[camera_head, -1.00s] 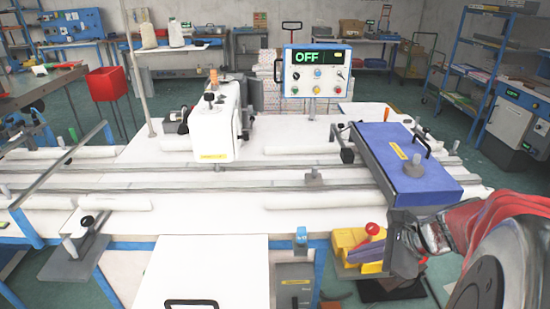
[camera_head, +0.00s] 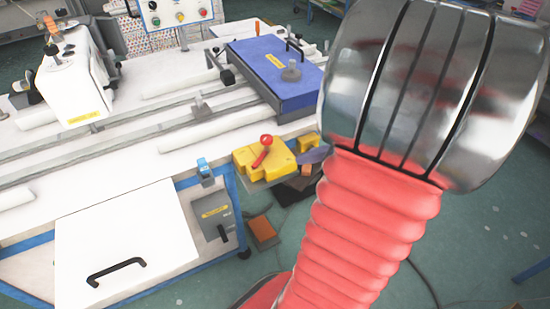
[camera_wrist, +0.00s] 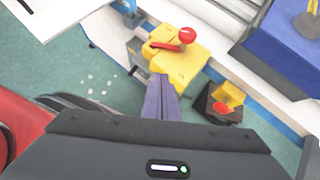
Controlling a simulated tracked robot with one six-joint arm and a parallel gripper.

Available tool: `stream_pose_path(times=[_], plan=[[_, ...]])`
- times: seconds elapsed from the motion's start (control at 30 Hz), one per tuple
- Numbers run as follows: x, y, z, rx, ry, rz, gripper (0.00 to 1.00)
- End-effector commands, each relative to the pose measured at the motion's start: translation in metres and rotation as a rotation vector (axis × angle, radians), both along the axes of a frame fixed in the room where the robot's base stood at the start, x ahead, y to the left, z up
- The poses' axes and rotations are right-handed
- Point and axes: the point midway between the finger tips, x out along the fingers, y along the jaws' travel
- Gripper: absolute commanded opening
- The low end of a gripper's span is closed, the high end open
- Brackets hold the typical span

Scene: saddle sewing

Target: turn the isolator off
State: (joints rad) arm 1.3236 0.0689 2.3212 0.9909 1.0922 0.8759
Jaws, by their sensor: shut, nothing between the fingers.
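A grey box with a yellow label and a black handle, which looks like the isolator (camera_head: 212,214), is fixed low on the front of the white bench in the head view. Its switch position is too small to tell. In the wrist view the yellow block (camera_wrist: 178,62) lies just beyond my gripper (camera_wrist: 160,80). The gripper's purple fingers are shut and empty, pointing at the block; I cannot tell whether they touch it. My arm hides most of the gripper in the head view.
A blue-topped unit (camera_head: 290,70) stands on the bench behind the block. A white panel with a black handle (camera_head: 117,272) is left of the grey box. A dark tray with a yellow and red item (camera_wrist: 222,103) is right of the fingers. Green floor is open in front.

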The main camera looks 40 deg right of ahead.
Motion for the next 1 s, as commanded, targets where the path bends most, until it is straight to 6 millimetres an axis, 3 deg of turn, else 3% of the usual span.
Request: stream_pose_path(times=[0.27, 0.8, 1.0], plan=[[0.014, 0.005, -0.014, 0.003, 0.001, 0.002, 0.00], [0.072, 0.024, -0.070, 0.003, 0.003, 0.002, 0.00], [0.094, 0.030, -0.067, 0.000, 0.001, 0.001, 0.00]])
